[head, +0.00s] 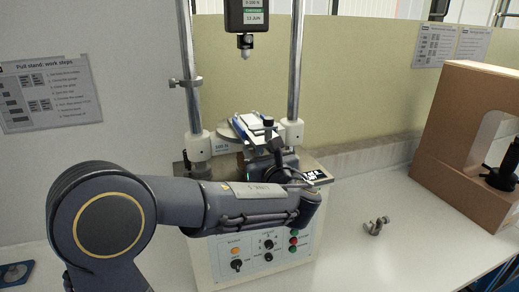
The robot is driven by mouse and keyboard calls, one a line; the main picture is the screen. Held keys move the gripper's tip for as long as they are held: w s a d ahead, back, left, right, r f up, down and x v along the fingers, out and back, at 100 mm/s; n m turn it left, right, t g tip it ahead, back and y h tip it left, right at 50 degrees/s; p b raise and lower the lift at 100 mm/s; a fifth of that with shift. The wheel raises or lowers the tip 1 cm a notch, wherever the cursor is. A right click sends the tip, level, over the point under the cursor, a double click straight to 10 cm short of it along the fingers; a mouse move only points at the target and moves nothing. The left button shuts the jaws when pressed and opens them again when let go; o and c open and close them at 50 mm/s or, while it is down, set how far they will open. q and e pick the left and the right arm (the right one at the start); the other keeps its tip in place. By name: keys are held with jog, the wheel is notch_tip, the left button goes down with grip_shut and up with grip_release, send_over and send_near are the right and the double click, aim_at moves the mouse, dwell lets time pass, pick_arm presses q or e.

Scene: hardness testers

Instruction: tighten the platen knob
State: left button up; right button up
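The test stand (262,205) stands on the bench, with two steel columns and a force gauge (247,17) hanging between them. My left arm comes in from the left across the stand's front. My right gripper is out of view.
A control panel with lamps and switches (267,246) is on the stand's front, below my forearm. A small metal clamp (376,226) lies on the bench to the right. A brown housing (455,150) stands at far right. The bench between is free.

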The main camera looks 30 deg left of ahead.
pick_arm(q)
grip_shut()
jog(key=shift+r+m+p, duration=0.2)
jog(key=shift+m+p, duration=0.3)
jog(key=shift+p, duration=0.3)
jog(key=shift+f, duration=0.1)
jog(key=shift+f+m, duration=0.1)
jog(key=shift+m, duration=0.2)
grip_release()
